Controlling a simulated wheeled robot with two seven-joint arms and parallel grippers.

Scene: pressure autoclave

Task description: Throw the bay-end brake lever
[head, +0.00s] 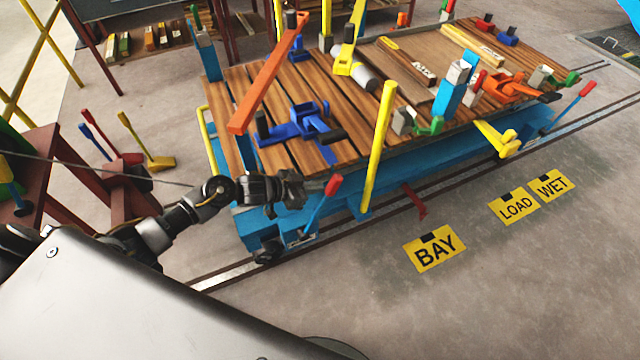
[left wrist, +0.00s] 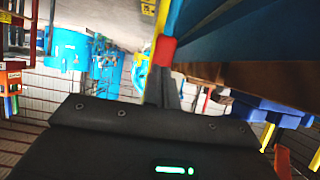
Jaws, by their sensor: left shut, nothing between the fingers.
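The bay-end brake lever (head: 319,203) stands at the near left end of the blue cart (head: 258,222). It has a blue shaft and a red grip, and leans up to the right. My left gripper (head: 296,188) is shut and empty, just left of the red grip. In the left wrist view the red grip (left wrist: 164,50) shows right at the tips of my shut fingers (left wrist: 167,78); I cannot tell whether they touch. A similar red-gripped lever (head: 574,103) stands at the cart's far right end. My right gripper is not in view.
The cart's wooden deck carries clamps, boards and an orange bar (head: 268,72). A tall yellow post (head: 379,145) rises at its near side. Yellow floor signs read BAY (head: 435,253), LOAD (head: 514,206) and WET (head: 551,186). The floor in front is mostly clear. More levers (head: 145,143) stand at the left.

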